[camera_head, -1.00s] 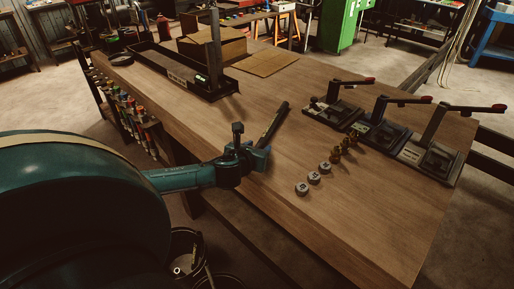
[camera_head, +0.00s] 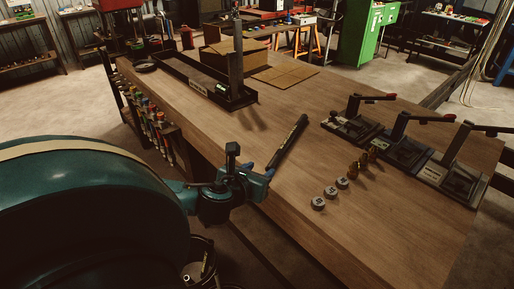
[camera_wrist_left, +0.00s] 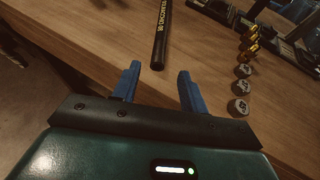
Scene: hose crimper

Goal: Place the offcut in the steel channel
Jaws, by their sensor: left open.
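The offcut, a short black hose piece with pale lettering (camera_head: 288,142), lies on the wooden table near its front edge. It also shows in the left wrist view (camera_wrist_left: 162,32). My left gripper (camera_head: 257,170) is open and empty at the offcut's near end. In the left wrist view its blue fingers (camera_wrist_left: 157,80) are apart, with the offcut's near end just beyond the gap between them. The steel channel (camera_head: 190,82), a long dark open-topped trough, is at the back left of the table. My right gripper is not in view.
A dark upright post (camera_head: 236,65) stands at the channel's right end. A cardboard box (camera_head: 228,55) is behind it. Several grey caps (camera_head: 330,191) and brass fittings (camera_head: 362,163) are right of the offcut. Lever presses (camera_head: 405,150) line the right side. The table between offcut and channel is clear.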

